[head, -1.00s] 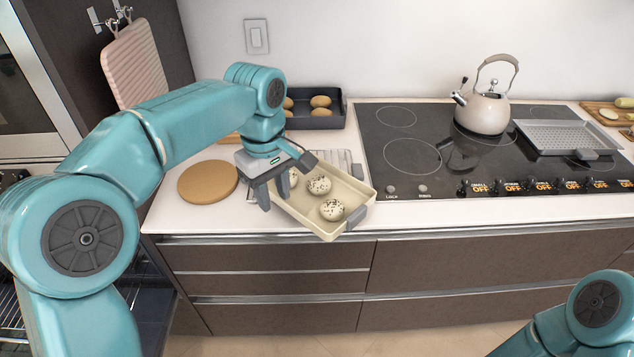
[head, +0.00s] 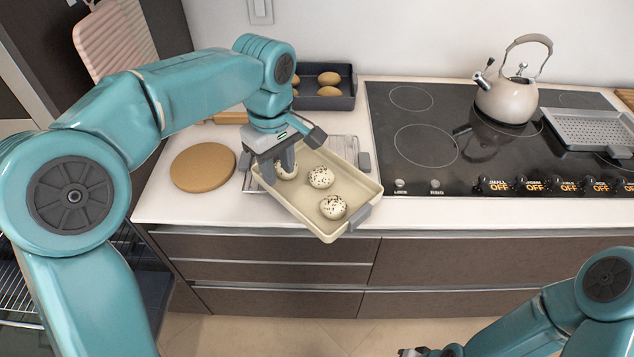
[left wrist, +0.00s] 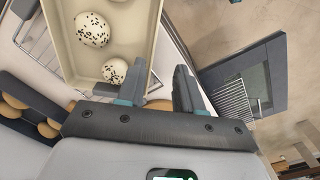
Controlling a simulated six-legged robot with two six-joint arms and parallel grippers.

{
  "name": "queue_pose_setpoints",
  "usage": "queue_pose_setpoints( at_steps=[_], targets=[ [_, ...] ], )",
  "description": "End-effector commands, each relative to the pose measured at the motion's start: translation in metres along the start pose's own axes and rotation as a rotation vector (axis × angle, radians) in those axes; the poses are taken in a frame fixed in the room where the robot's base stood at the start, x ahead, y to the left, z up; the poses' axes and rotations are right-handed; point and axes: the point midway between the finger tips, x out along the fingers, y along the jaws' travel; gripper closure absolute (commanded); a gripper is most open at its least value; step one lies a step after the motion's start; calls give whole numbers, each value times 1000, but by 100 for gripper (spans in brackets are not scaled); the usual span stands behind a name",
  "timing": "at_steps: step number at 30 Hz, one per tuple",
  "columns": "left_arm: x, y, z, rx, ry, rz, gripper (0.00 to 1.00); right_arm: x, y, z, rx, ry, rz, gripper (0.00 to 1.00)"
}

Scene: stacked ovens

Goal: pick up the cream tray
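The cream tray (head: 345,172) sits at an angle over a wire rack on the counter, its near corner past the front edge. It holds a few speckled round buns (head: 333,207). My left gripper (head: 277,172) is at the tray's left end. In the left wrist view its fingers (left wrist: 160,88) are apart, one over the cream tray (left wrist: 72,62) and one outside its side wall. I see no contact with the wall. My right gripper (head: 415,352) shows only as a dark bit at the bottom edge; its fingers cannot be made out.
A round wooden board (head: 202,167) lies left of the tray. A dark tray with brown buns (head: 325,100) is behind. The cooktop (head: 440,120) bears a kettle (head: 507,98) and a grey perforated tray (head: 590,130) at right. The floor before the drawers is clear.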

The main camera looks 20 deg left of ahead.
Motion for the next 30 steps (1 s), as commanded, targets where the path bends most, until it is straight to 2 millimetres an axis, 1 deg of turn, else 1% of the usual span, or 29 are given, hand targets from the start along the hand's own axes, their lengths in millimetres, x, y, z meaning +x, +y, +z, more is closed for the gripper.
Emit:
queue_pose_setpoints(
  at_steps=[1, 3, 6, 13, 18, 21, 24, 29, 30],
  targets=[
    [14, -1, 0, -1, -2, -5, 65, 1, 0, 0, 0, 1, 0, 57],
    [29, -1, 0, -1, -2, -5, 65, 2, 1, 0, 0, 1, 0, 57],
    [45, 0, 1, 1, 0, -4, 65, 2, 0, 0, 0, 1, 0, 57],
    [63, 3, 1, 0, 0, -3, 65, 0, 0, 0, 0, 1, 0, 57],
    [90, 9, 2, 2, -1, -5, 65, -6, -2, 0, 0, 1, 0, 57],
    [103, 10, 1, 1, 0, -3, 65, -6, -2, 0, 0, 1, 0, 57],
    [108, 10, 1, 0, 0, -1, 65, -6, -2, 0, 0, 1, 0, 57],
    [108, 10, 1, 0, 0, 0, 65, -6, -2, 0, 0, 1, 0, 57],
    [108, 10, 1, 0, 0, 0, 68, -6, -2, 0, 0, 1, 0, 57]
  ],
)
